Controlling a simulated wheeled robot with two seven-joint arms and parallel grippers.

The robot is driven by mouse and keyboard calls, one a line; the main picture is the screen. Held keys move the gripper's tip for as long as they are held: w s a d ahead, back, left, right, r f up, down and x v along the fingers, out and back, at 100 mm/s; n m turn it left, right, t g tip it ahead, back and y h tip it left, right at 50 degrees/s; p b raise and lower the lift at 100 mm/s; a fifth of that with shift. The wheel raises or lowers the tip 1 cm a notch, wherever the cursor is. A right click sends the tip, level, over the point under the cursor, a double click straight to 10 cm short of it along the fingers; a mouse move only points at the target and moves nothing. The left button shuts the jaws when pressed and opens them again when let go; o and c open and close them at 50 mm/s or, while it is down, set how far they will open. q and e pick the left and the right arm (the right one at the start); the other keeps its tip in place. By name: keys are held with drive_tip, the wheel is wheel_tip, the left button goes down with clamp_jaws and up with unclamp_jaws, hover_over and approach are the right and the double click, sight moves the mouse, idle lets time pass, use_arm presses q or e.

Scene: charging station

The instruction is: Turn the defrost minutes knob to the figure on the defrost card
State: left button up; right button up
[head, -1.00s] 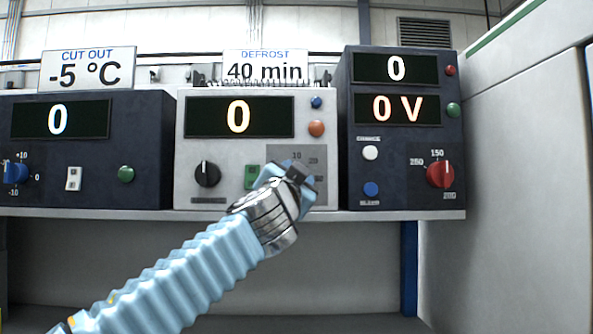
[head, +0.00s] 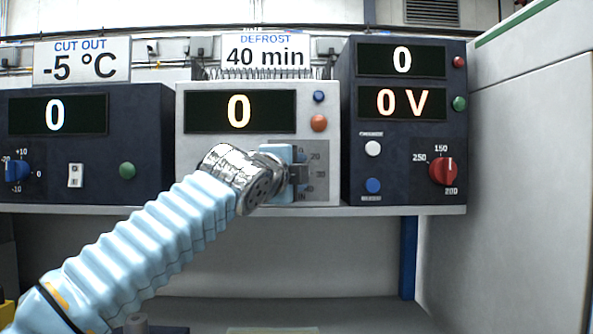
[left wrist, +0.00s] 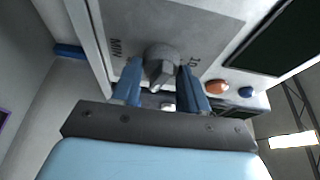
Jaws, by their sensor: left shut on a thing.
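The defrost card (head: 265,50) reads "40 min" and stands on top of the light grey middle unit (head: 187,143). That unit's display (head: 240,112) shows 0. The defrost minutes knob (left wrist: 162,64) is grey and round with a raised grip, in the left wrist view. My left gripper (left wrist: 162,92) is shut on it, one blue finger on each side. In the head view my left gripper (head: 297,172) covers the knob; dial figures 20, 30 and 40 show to its right. My right gripper is not in view.
A dark unit (head: 148,125) stands left, under a "-5 °C" card (head: 82,60). A dark unit with a red knob (head: 443,171) stands close on the right. An orange button (head: 319,123) and a blue button (head: 319,96) sit above the dial.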

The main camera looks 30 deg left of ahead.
use_arm(q)
drive_tip(key=shift+w+d+r+m+g+y, duration=0.15)
drive_tip(key=shift+m+g, duration=0.45)
drive_tip(key=shift+m, duration=0.7)
drive_tip(key=shift+s+a+f+m+g+y, duration=0.15)
drive_tip(key=shift+m+g, duration=0.45)
drive_tip(key=shift+m, duration=0.7)
drive_tip(key=shift+w+d+r+m+g+y, duration=0.15)
drive_tip(key=shift+m+g, duration=0.45)
drive_tip(key=shift+m, duration=0.7)
drive_tip(key=o, duration=1)
drive_tip(key=shift+o, duration=0.3)
drive_tip(key=shift+s, duration=0.2)
drive_tip(key=v, duration=1.3)
drive_tip(key=shift+s+d, duration=0.2)
drive_tip(key=shift+r, duration=0.1)
